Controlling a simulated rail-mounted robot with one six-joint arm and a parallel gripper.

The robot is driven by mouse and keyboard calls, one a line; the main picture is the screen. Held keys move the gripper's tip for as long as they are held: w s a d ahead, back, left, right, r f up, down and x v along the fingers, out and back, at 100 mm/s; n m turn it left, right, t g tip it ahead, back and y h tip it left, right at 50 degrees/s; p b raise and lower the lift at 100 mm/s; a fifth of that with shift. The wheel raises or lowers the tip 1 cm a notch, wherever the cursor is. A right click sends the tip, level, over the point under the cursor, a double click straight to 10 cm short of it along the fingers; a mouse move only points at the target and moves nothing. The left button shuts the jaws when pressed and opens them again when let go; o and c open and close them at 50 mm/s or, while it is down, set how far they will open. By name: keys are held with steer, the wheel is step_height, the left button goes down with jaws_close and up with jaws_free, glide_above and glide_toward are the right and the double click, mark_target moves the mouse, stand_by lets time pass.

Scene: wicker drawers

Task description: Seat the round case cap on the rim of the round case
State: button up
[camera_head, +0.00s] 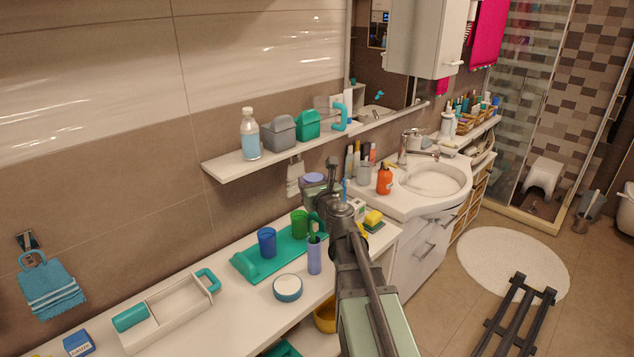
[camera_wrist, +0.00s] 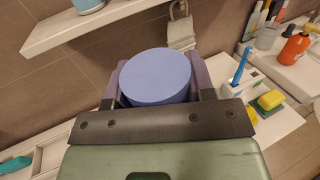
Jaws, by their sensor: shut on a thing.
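The round case cap is a lavender-blue disc (camera_wrist: 156,72), held flat face up in the wrist view. It also shows small in the head view (camera_head: 313,177). My gripper (camera_wrist: 158,82) is shut on it, with one finger at each side. In the head view my gripper (camera_head: 314,187) is raised above the back of the counter, below the wall shelf. A low round container with a blue wall and white top (camera_head: 287,288), seemingly the round case, stands on the counter, left of my arm and well below the cap. The cap's underside is hidden.
A teal tray (camera_head: 250,265) with a blue cup (camera_head: 267,242) and a green cup (camera_head: 299,223) lies behind the container. A lilac holder (camera_head: 314,257) stands right of it. A white caddy (camera_head: 165,312) is at left. The wall shelf (camera_head: 280,148) overhangs the back.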

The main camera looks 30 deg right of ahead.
steer(key=b, duration=0.6)
glide_above(316, 229)
steer(key=w, duration=0.2)
steer(key=shift+w+f, duration=0.15)
steer(key=shift+f, duration=2.8)
steer(key=shift+f+b, duration=4.25)
steer(key=shift+f, duration=0.05)
steer(key=o, duration=1)
